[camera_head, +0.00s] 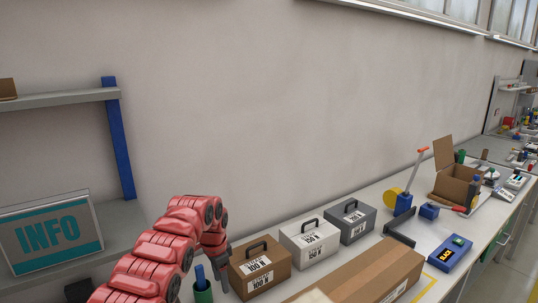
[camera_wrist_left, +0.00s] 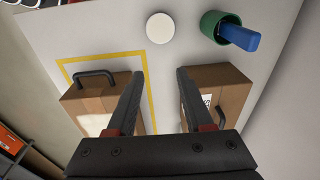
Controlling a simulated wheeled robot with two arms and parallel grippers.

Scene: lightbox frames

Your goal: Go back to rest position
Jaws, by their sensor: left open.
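My left arm comes in from the lower left in the head view, bends over and points down. Its gripper (camera_head: 222,277) hangs just left of a brown case (camera_head: 262,270) with a black handle. I cannot tell there whether they touch. In the left wrist view the two dark fingers (camera_wrist_left: 160,76) are spread apart with nothing between them but pale worktop. A brown box with a black handle (camera_wrist_left: 92,103) lies beyond the left finger, and another brown box with a label (camera_wrist_left: 218,90) beyond the right finger. My right gripper is not in view.
A green cup with a blue item (camera_head: 203,291) stands close to my gripper. A white case (camera_head: 310,243), a grey case (camera_head: 352,222) and a long cardboard box (camera_head: 375,272) occupy the bench. An INFO sign (camera_head: 50,237) stands left. The air before the wall is clear.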

